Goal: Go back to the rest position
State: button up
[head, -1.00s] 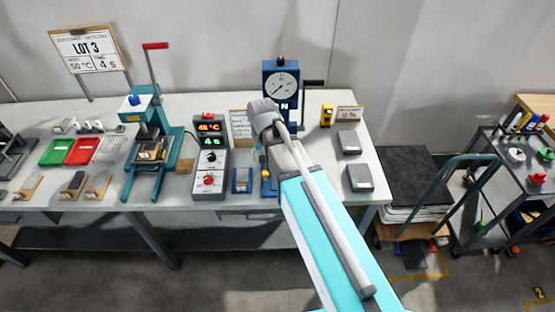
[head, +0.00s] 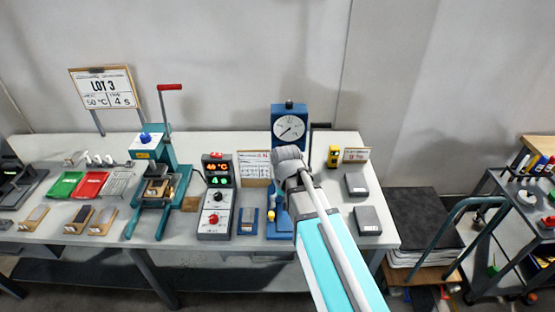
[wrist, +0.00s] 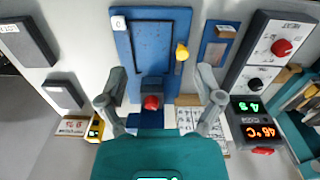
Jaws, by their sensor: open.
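My gripper (wrist: 163,80) shows in the wrist view with its two fingers spread apart and nothing between them. It hangs over the blue gauge stand, whose flat blue base (wrist: 153,45) lies beyond the fingertips. A red-tipped part (wrist: 151,102) of the stand shows between the fingers. In the head view my arm reaches in from the lower right, and its wrist is in front of the gauge stand (head: 290,124), below the round dial. The gripper fingers are hidden behind my arm there.
The control box (head: 215,200) with lit displays stands left of the gauge stand. The teal press (head: 160,180) with a red-handled lever is farther left. Two grey blocks (head: 367,220) lie to the right. A cart (head: 500,240) and trolley (head: 425,230) stand beyond the bench's right end.

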jog(key=s+d, duration=0.7)
jog(key=d, duration=0.2)
jog(key=shift+s+d, duration=0.15)
jog(key=shift+d, duration=0.1)
dwell(0.9)
